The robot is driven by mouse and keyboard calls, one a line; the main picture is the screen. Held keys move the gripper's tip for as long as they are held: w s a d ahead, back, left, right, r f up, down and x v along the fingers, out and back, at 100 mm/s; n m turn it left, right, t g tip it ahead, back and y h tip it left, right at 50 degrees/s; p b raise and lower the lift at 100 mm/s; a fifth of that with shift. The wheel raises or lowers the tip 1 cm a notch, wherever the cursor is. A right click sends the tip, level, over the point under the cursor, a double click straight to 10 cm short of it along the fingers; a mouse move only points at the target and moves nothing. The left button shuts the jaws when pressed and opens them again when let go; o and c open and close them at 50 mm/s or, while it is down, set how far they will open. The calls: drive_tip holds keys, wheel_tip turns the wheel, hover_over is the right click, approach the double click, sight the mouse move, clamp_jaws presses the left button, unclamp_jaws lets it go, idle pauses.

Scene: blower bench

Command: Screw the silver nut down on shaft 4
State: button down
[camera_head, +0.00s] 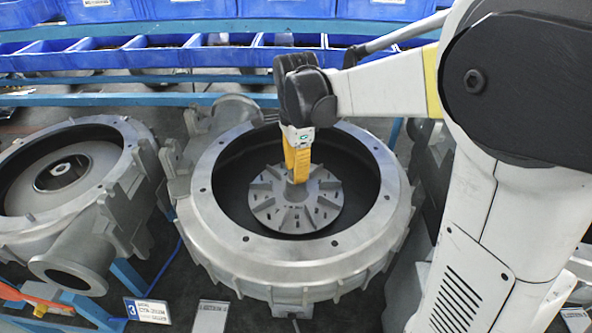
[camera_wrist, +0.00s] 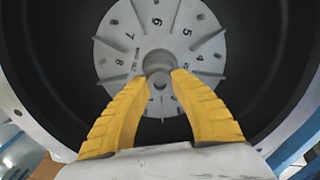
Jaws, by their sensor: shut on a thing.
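The silver nut (camera_wrist: 160,62) is a round grey piece between my fingertips, at the centre of the finned impeller disc. I cannot clearly tell its edge from the hub or shaft under it. My gripper (camera_head: 297,178) has yellow fingers pointing down into the middle housing, and it is shut on the nut. The fingers also show in the wrist view (camera_wrist: 161,79). The grey impeller (camera_head: 265,208) has radial fins and stamped numbers, and lies inside the dark bore of the round housing (camera_head: 218,225). The shaft is mostly hidden by the fingers and the nut.
A second open housing (camera_head: 25,228) stands at the left, with a label plate (camera_head: 147,310) reading 3 in front. Another plate (camera_head: 210,316) is unreadable. Blue bins (camera_head: 210,58) line the back. The housing wall (camera_wrist: 285,115) surrounds my fingers with clear room between.

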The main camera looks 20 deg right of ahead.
drive_tip(key=m, duration=0.7)
drive_tip(key=shift+m, duration=0.3)
drive_tip(key=m, duration=0.3)
drive_tip(key=shift+m, duration=0.4)
drive_tip(key=m, duration=0.3)
drive_tip(key=c, duration=1.5)
unclamp_jaws()
drive_tip(key=shift+o, duration=0.2)
